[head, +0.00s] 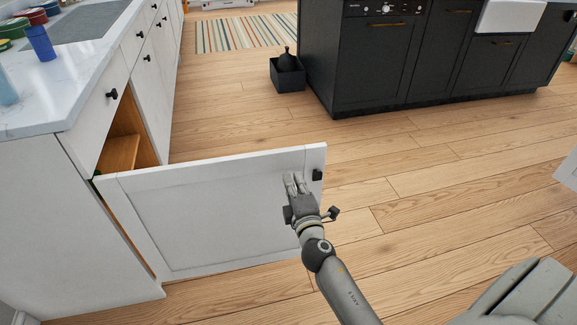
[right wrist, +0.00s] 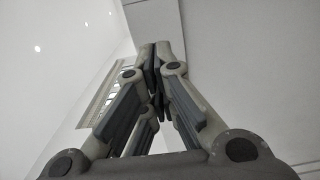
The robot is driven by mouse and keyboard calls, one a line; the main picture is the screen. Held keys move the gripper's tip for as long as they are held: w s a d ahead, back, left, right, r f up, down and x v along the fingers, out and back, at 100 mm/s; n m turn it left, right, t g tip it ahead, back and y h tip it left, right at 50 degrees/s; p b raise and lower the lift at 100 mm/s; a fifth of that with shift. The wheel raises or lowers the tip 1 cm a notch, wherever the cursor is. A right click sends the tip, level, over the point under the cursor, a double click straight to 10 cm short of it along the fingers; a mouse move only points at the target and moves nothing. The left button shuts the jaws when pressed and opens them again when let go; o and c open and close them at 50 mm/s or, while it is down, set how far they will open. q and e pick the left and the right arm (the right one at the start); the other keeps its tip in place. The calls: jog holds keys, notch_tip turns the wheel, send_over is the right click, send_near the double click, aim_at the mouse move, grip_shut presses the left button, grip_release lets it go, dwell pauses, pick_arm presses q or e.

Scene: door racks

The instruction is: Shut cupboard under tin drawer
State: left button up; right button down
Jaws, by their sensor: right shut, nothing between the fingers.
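The white cupboard door (head: 220,215) stands wide open in the head view, swung out from the white cabinet at the left. Its black knob (head: 318,174) is near the top right corner. The open cupboard (head: 120,150) shows a wooden inside behind the door. A drawer front with a black knob (head: 112,94) is shut above the opening. My right gripper (head: 295,184) is shut and empty, in front of the door's near face, left of the knob. I cannot tell whether it touches the door. The right wrist view shows its closed fingertips (right wrist: 157,50) close to a pale panel. My left gripper is not in view.
Several coloured tins (head: 37,16) and a blue cup (head: 40,43) stand on the pale worktop (head: 75,85). A dark island (head: 380,60) stands at the back, with a black box (head: 287,76) beside it.

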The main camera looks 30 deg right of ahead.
aim_at(287, 161)
jog(key=x, duration=0.6)
jog(key=shift+f, duration=0.1)
